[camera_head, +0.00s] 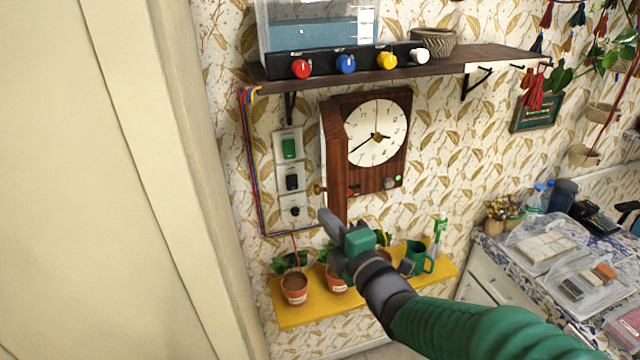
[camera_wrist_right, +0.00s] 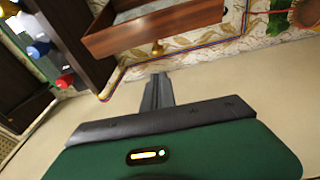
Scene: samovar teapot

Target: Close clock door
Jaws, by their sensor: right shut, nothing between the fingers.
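The wooden clock (camera_head: 378,185) hangs on the wall with a white round dial (camera_head: 365,145) and black hands. Its brown door (camera_head: 334,165) stands open on the dial's left side, sticking out from the wall and seen nearly edge-on. A small brass knob (camera_head: 318,189) is on the door. In the right wrist view the door (camera_wrist_right: 150,32) is at the top, with the knob (camera_wrist_right: 158,47) below its edge. My right gripper (camera_head: 333,225) is shut and empty, just below the door's lower end; its fingers (camera_wrist_right: 157,92) point toward the knob. My left gripper is not in view.
A dark shelf (camera_head: 440,64) with colored knobs and a basket is above the clock. Switches (camera_head: 290,148) are to its left. A yellow shelf (camera_head: 310,313) with potted plants is below. A cream panel (camera_head: 90,180) fills the left side.

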